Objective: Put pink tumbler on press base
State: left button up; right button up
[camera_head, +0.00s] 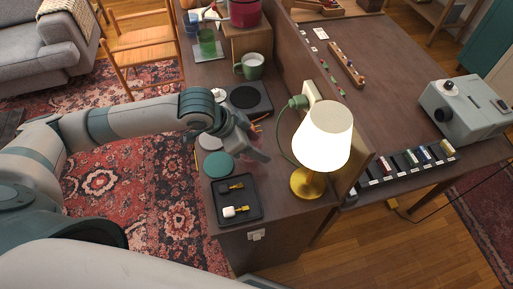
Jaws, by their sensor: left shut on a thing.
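My left gripper (245,136) reaches in from the left over the dark wooden counter, between the black square plate and the small black tray. It is shut on a pinkish, partly see-through thing (254,153), which looks like the pink tumbler and is mostly hidden by the gripper. I cannot tell whether it touches the counter. A black square plate with a round dark disc (245,97) lies just beyond the gripper; it may be the press base, but I cannot be sure. My right gripper is not in view.
A lit lamp (322,136) stands close to the right of the gripper. Nearer lie a green disc (218,165) and a black tray (222,208) with small items. A green mug (250,66), a green glass (207,42) and a magenta pot (245,12) stand farther back.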

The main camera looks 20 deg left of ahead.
pick_arm(q)
jog(key=shift+f, duration=1.1)
jog(key=o, duration=1.2)
jog(key=shift+f, duration=0.1)
jog(key=shift+o, duration=0.2)
jog(key=b+v, duration=0.1)
jog(key=v, duration=1.1)
jog(key=shift+o, duration=0.4)
jog(key=shift+w, duration=0.1)
